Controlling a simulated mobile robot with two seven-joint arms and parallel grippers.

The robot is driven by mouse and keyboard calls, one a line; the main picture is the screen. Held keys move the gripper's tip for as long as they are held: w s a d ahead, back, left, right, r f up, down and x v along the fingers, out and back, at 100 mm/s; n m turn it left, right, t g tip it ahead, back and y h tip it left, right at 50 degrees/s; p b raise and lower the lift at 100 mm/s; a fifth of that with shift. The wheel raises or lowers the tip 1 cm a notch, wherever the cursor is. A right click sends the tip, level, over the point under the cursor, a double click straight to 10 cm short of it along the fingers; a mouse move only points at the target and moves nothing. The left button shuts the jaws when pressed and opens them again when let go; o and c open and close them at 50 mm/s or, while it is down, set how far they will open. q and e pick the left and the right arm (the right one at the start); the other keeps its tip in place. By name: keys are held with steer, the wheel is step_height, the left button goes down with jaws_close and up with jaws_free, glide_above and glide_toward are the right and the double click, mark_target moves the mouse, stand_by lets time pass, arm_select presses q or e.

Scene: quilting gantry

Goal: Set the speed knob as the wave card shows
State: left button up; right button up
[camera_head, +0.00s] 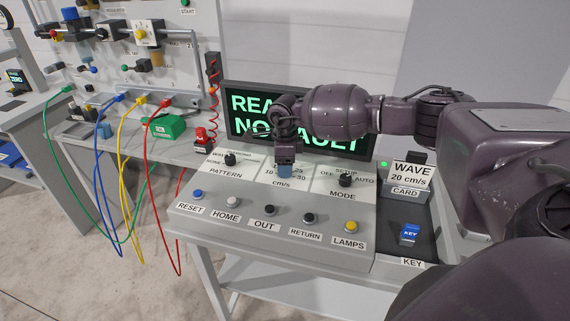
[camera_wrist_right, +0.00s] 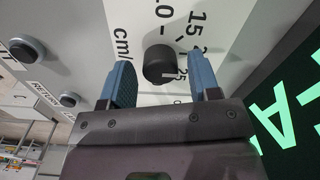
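The wave card (camera_head: 410,174) stands in its holder at the right of the console and reads "WAVE 20 cm/s". In the head view the gripper hides the speed knob. In the right wrist view the black speed knob (camera_wrist_right: 159,64) lies between the two blue fingers of my right gripper (camera_wrist_right: 162,72), with a gap on each side. A pale pointer mark on the knob seems to face the printed 25. My left gripper is not in view.
The pattern knob (camera_head: 230,159) and mode knob (camera_head: 345,180) flank the speed dial. A row of buttons, including lamps (camera_head: 351,227), lies in front. The display (camera_head: 240,108) behind reads "READY NO FAULT", partly hidden by my arm. A blue key (camera_head: 410,234) sits at the right.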

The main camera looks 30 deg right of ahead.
steer(key=shift+r, duration=0.1)
steer(key=shift+r, duration=0.3)
steer(key=shift+r+b, duration=0.35)
steer(key=shift+r, duration=4.65)
steer(key=shift+s, duration=0.1)
